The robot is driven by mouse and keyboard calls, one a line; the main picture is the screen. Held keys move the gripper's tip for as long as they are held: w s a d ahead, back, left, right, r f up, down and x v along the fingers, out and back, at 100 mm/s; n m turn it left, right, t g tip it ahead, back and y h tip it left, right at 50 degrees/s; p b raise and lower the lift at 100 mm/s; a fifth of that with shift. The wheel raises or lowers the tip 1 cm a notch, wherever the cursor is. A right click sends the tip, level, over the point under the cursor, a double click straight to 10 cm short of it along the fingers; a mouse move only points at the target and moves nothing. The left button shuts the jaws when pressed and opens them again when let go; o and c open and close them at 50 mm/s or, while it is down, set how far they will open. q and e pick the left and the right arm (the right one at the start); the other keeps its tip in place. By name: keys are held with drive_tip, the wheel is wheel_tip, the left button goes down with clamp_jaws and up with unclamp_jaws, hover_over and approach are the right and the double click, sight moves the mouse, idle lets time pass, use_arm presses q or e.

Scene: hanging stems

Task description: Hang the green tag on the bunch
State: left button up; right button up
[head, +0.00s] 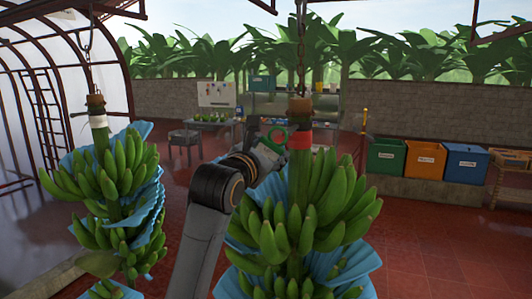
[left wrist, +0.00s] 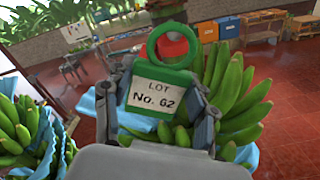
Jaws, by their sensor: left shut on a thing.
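The green tag (head: 277,137) has a ring at its top. In the left wrist view the tag (left wrist: 164,84) is upright and its white label reads "LOT No. 62". My left gripper (head: 267,150) is shut on the tag's body, just left of the near bunch's stem in the head view. The near bunch (head: 300,210) hangs by a stem with a red band (head: 299,139). In the left wrist view the red band shows through the ring; I cannot tell whether they touch. A second bunch (head: 115,185) hangs at the left, with a white band (head: 98,121). My right gripper is out of view.
Blue plastic sheets (head: 355,262) stick out between the banana tiers. A chain (head: 301,45) hangs above the near bunch. Tables (head: 208,124) and colored bins (head: 425,160) stand far back. The red floor at the right is clear.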

use_arm(q)
drive_tip(key=shift+w+d+r, duration=0.1)
drive_tip(key=shift+w, duration=0.15)
drive_tip(key=shift+w+d, duration=0.15)
drive_tip(key=shift+w, duration=0.4)
drive_tip(key=shift+w+d, duration=0.1)
drive_tip(key=shift+d, duration=0.25)
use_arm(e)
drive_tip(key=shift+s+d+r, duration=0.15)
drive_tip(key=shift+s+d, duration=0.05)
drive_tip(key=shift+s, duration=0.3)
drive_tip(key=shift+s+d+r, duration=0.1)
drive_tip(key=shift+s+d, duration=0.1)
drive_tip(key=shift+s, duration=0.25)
use_arm(q)
drive_tip(key=shift+d, duration=0.1)
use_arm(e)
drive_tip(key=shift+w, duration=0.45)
use_arm(q)
drive_tip(key=shift+p+x, duration=0.8)
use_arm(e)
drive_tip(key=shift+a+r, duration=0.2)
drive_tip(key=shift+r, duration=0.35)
use_arm(q)
drive_tip(key=shift+w+p, duration=0.1)
drive_tip(key=shift+p, duration=0.2)
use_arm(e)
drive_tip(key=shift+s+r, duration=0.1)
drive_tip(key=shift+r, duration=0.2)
